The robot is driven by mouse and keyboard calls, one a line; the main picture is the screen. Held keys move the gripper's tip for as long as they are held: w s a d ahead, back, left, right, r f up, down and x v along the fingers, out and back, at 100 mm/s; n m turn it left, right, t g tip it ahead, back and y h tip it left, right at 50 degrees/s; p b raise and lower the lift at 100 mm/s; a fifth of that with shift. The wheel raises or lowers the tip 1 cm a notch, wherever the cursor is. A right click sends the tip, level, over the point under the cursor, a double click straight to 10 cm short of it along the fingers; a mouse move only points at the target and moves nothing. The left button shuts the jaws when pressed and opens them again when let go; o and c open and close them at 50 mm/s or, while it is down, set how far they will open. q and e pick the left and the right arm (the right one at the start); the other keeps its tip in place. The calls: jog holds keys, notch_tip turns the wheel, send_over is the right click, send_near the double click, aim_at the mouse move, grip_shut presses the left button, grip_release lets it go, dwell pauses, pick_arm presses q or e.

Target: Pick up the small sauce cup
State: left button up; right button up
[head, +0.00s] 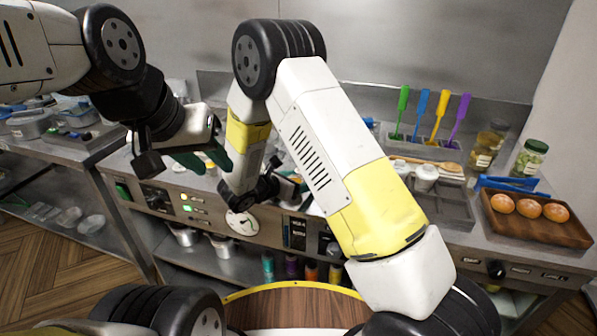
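A small white cup (427,174) stands at the back of the grey tray on the right part of the counter, just right of my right arm. Smaller pale round items (210,167) show by my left gripper's fingers; I cannot tell whether one is a sauce cup. My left gripper (211,160) has green fingers that stand apart, above the left part of the counter, with nothing visibly held. My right gripper (285,187) is low over the middle of the counter, left of the white cup. My own arm partly hides it, and its fingers are unclear.
Coloured spatulas (437,115) stand in a holder at the back. Jars (530,158) and a wooden tray (562,232) with round orange-brown items are at the right. The grey tray (455,210) has bare room. A metal side table (60,150) with containers is at the left.

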jog(key=shift+w+d+f, duration=0.1)
jog(key=shift+w+d, duration=0.1)
jog(key=shift+w, duration=0.05)
jog(key=shift+s, duration=0.1)
jog(key=shift+c, duration=0.2)
jog(key=c, duration=1.1)
notch_tip(320, 180, up, 10)
jog(key=shift+r, duration=0.1)
